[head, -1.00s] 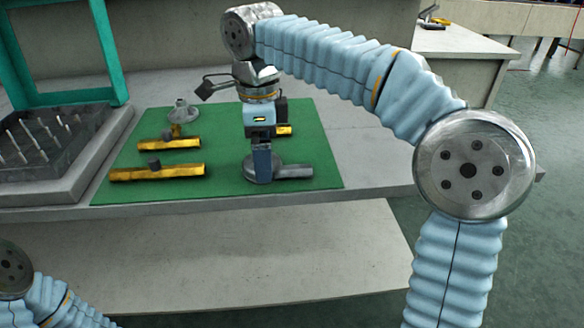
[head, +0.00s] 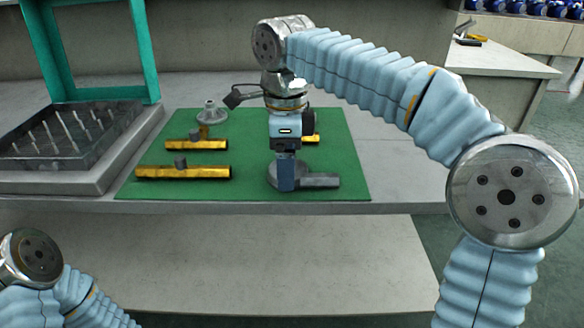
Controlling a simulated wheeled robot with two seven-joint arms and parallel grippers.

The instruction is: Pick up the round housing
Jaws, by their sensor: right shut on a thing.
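The round housing (head: 317,181) is a grey disc-shaped body with a short stub pointing right. It is at the front right of the green mat (head: 345,150). My right gripper (head: 286,184) points down onto the housing and is shut on it; the fingers hide part of its round body. I cannot tell whether the housing is touching the mat or just clear of it. My left gripper is out of view; only part of my left arm shows at the lower left.
Two yellow pieces with dark knobs, a front one (head: 205,173) and a rear one (head: 208,145), lie left on the mat. A grey flanged part (head: 211,113) stands behind them. Another yellow piece (head: 310,139) is partly hidden by my right arm. A pin tray (head: 75,135) stands at left.

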